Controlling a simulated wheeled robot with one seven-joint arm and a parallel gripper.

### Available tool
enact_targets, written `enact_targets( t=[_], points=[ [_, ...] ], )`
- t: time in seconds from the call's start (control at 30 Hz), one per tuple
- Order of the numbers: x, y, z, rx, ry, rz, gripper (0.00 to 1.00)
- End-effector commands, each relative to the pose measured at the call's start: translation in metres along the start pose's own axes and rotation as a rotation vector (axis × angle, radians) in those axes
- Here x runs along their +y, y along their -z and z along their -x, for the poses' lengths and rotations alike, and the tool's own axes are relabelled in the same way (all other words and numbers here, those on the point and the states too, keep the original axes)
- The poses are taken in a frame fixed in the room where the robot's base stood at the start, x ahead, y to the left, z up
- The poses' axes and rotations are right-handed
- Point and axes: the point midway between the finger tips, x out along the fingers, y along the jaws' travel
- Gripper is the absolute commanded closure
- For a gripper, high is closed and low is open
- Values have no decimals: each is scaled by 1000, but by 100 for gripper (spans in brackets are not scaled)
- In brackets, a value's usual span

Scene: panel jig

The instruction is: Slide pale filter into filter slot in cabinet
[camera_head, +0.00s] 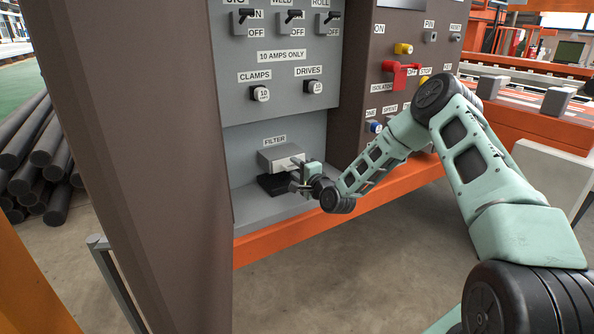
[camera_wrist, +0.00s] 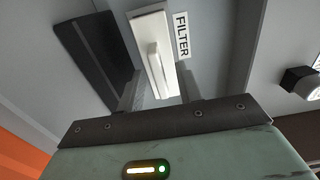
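The pale filter (camera_wrist: 143,30) is at the slot under the FILTER label, and its light front with a raised bar handle (camera_wrist: 160,62) faces my gripper. In the head view the pale filter (camera_head: 288,160) appears with a grey boxy body standing out from the cabinet panel. I cannot tell how deep it sits, and the slot opening is hidden behind it. My gripper (camera_wrist: 160,85) is open, with its two fingers apart on either side of the handle's near end and a gap visible between. In the head view my gripper (camera_head: 301,177) is just in front of the filter.
A dark flat block (camera_wrist: 95,50) lies just below the filter, on the cabinet's grey ledge (camera_head: 262,208). Knobs (camera_head: 314,87) and switches are above. A brown cabinet side (camera_head: 140,130) stands left, and an orange rail (camera_head: 300,232) runs below.

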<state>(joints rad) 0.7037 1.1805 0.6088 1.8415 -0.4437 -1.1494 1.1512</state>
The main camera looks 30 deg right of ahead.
Motion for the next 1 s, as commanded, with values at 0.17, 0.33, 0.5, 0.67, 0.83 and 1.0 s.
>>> enact_targets(
  t=[0.17,0.33,0.5,0.67,0.83,1.0],
  points=[
    [0,0,2,0,-1,0,65],
    [0,1,19,1,-3,-1,65],
    [0,1,56,1,-4,-2,65],
    [0,1,94,1,-4,-2,65],
    [0,1,132,1,-3,-2,65],
    [0,0,159,1,-1,-2,65]
  ],
)
